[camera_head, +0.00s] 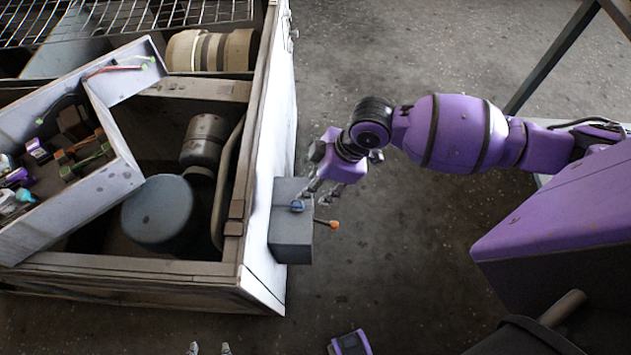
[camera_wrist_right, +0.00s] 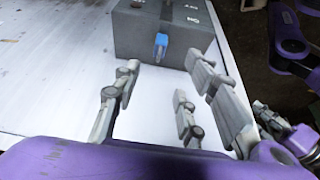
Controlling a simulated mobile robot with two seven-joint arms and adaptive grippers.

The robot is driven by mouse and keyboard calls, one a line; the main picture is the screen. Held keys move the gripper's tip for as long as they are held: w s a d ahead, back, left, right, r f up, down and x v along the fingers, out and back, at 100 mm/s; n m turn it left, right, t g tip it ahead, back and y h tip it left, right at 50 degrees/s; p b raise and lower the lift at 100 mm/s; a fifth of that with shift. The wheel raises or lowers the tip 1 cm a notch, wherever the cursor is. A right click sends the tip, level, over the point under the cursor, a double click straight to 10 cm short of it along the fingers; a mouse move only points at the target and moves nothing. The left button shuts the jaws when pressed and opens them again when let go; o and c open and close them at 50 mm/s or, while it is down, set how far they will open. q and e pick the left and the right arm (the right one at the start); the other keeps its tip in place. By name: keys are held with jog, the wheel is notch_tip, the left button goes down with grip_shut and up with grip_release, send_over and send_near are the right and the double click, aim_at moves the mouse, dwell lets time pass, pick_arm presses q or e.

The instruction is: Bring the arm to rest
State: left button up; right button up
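My right gripper (camera_head: 325,190) comes in from the right on a purple arm. Two fingertips, apparently my left gripper's (camera_head: 209,349), show apart at the bottom edge; the rest is cut off.
The box is on the pale side panel (camera_head: 262,230) of an open housing (camera_head: 150,268). An orange-tipped lever (camera_head: 328,224) sticks out from the box's right. A tray of small parts (camera_head: 125,180) rests on the housing at left. Bare floor (camera_head: 400,240) lies right of the box.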

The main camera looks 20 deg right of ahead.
dwell(0.3)
